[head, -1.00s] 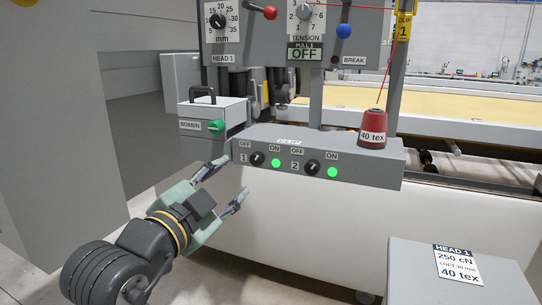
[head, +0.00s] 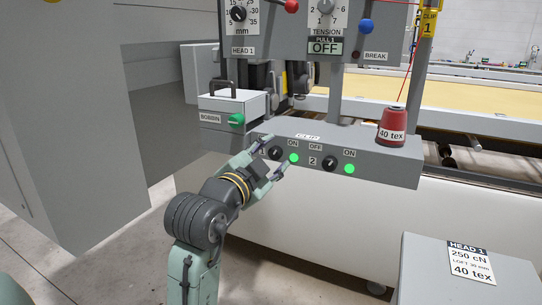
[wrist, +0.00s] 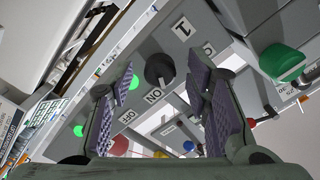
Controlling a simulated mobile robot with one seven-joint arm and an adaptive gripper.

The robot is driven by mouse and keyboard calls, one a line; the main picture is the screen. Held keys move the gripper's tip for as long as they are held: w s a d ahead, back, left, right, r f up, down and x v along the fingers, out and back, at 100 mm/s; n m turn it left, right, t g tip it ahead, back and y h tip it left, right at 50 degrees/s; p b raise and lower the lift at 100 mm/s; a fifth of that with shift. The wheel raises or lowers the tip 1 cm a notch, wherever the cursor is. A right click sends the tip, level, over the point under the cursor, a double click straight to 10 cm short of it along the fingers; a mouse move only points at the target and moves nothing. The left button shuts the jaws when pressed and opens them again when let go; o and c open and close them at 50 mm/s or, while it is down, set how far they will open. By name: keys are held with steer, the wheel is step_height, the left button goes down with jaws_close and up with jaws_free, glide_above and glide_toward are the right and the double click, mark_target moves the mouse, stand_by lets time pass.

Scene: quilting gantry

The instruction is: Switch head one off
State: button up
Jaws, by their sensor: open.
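The head one knob (head: 275,153) is a round black rotary switch beside the label 1 on the grey switch box (head: 385,166). In the wrist view the knob (wrist: 159,70) lies between my fingers, beyond their tips. Its green lamp (head: 294,158) is lit, under the ON label (head: 293,143). Its OFF label is hidden behind my finger in the head view. My gripper (head: 268,160) is open and empty, its fingers on either side of the knob from the front left. I cannot tell whether they touch the knob.
Switch two (head: 329,163) with its own lit green lamp (head: 349,168) is just right. The bobbin box (head: 231,104) with a green knob is up left. A red thread cone (head: 392,127) stands on the switch box. A grey labelled stand (head: 425,262) is at lower right.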

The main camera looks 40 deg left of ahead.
steer(key=shift+c, duration=0.4)
jaws_close()
steer(key=n+p, duration=0.1)
steer(key=n, duration=0.2)
steer(key=n+p, duration=0.1)
steer(key=n, duration=0.2)
steer(key=shift+r+n+p, duration=0.1)
steer(key=shift+n+p, duration=0.3)
steer(key=n+p, duration=0.2)
steer(key=n, duration=0.2)
steer(key=shift+n+p, duration=0.4)
steer(key=shift+n, duration=0.3)
